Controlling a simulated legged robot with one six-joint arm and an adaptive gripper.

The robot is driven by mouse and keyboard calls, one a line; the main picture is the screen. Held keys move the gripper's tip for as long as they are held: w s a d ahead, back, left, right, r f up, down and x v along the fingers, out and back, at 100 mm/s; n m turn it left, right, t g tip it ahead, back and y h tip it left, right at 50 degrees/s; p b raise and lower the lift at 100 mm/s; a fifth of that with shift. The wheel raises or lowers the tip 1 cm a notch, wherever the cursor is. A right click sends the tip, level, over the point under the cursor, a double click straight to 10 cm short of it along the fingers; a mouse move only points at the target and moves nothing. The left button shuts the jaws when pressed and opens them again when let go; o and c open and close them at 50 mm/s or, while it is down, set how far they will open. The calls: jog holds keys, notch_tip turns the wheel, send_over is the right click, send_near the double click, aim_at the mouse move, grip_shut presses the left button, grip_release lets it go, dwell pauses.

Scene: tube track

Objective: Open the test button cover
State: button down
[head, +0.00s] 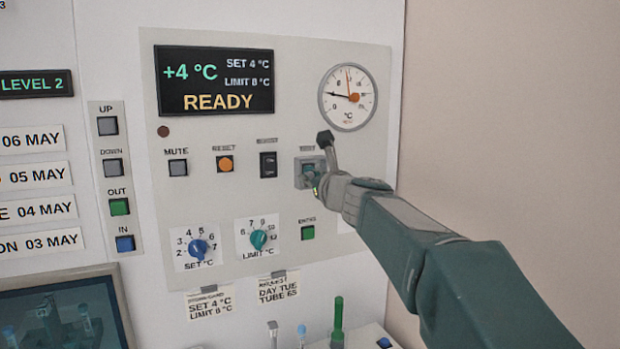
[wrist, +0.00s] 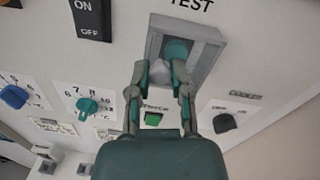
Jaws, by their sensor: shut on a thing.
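The test button (wrist: 176,50) is a round teal button in a grey square housing (wrist: 207,58) under the TEST label. The housing also shows in the head view (head: 299,174), partly hidden by my gripper. A pale, see-through piece, which looks like the button cover (wrist: 160,72), sits at the lower part of the housing. My gripper (wrist: 161,72) has one finger on each side of this piece and is shut on it. In the head view my gripper (head: 320,186) reaches the housing from the lower right. The fingers hide part of the cover, and its exact tilt cannot be told.
An ON/OFF switch (wrist: 90,18) is left of the housing. Below are a green button (wrist: 153,119), a teal limit knob (wrist: 87,106) and a black knob (wrist: 224,123). A gauge (head: 347,97) is above. Tubes (head: 338,322) stand below the panel.

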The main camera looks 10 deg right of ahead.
jog(key=d+n+g+y, duration=0.6)
jog(key=n+g+y, duration=0.3)
jog(key=n+y, duration=0.1)
jog(key=shift+s+d+g+y, duration=0.15)
jog(key=shift+s+g+y, duration=0.2)
jog(key=shift+y, duration=0.55)
jog(key=c, duration=0.5)
grip_release()
jog(key=shift+c, duration=0.2)
jog(key=shift+s, duration=0.15)
